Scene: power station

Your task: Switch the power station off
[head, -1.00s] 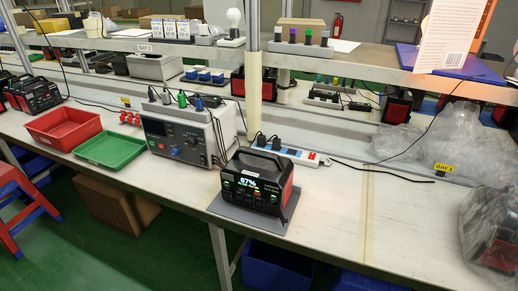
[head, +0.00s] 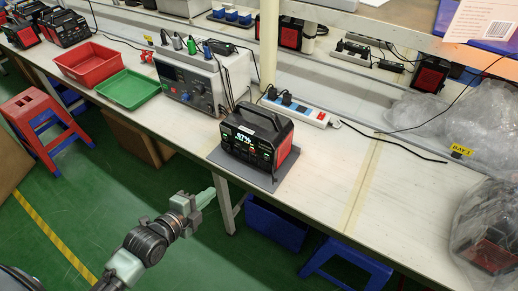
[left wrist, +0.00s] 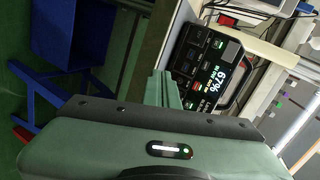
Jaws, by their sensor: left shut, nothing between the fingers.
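The power station (head: 256,140) is a black box with red sides and a top handle. It stands upright on a grey mat (head: 228,160) near the front edge of the workbench. Its front display is lit and reads 67% in the left wrist view (left wrist: 219,77), where it appears turned on its side. My left gripper (head: 205,196) is shut and empty, in front of the bench edge and below the power station, apart from it. In the left wrist view its fingers (left wrist: 162,88) point toward the power station's front. My right gripper is not in view.
A grey instrument (head: 190,80) and a green tray (head: 128,90) stand to the left. A power strip (head: 298,110) lies behind the station. The bench right of the station is largely clear, up to plastic-wrapped goods (head: 485,235).

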